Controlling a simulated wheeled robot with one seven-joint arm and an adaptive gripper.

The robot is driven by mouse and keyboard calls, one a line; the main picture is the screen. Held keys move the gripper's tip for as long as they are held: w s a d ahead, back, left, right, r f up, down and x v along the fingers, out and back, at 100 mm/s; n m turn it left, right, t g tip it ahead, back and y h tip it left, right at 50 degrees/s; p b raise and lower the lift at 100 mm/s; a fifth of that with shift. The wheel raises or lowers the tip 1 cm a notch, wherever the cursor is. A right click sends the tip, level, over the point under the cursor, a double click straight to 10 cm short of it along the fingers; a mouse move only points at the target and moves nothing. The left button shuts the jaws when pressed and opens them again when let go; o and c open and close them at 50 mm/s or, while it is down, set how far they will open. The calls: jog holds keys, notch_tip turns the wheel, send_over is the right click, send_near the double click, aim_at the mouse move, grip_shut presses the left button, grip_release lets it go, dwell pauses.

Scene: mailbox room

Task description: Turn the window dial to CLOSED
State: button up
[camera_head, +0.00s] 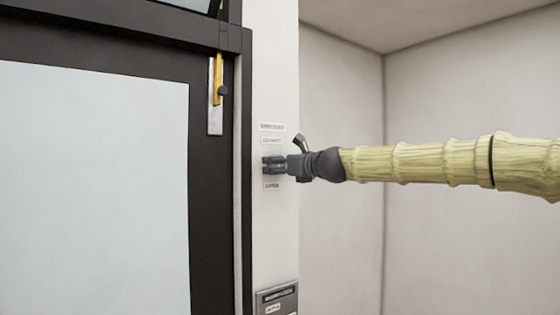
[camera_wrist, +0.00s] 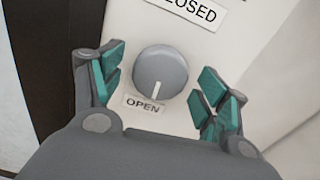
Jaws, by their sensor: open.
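The window dial is a round grey knob (camera_wrist: 161,72) on a white wall panel, with a pale pointer line. In the wrist view the line points down at the OPEN label (camera_wrist: 144,105). The CLOSED label (camera_wrist: 192,10) is above the dial, partly cut off by the frame edge. My gripper (camera_wrist: 158,86) is open, with teal finger pads on both sides of the dial and a gap on each side. In the head view my gripper (camera_head: 270,164) is at the wall panel and hides the dial, between small labels above and below.
A dark-framed window or door with a pale pane (camera_head: 95,170) stands at the left. A yellow handle (camera_head: 218,78) on a metal plate is at its upper right. A grey slotted box (camera_head: 277,299) is on the wall below. The corner at the right is bare.

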jog(key=shift+w+a, duration=0.15)
jog(key=shift+w, duration=0.05)
jog(key=c, duration=1.1)
jog(key=shift+o, duration=0.2)
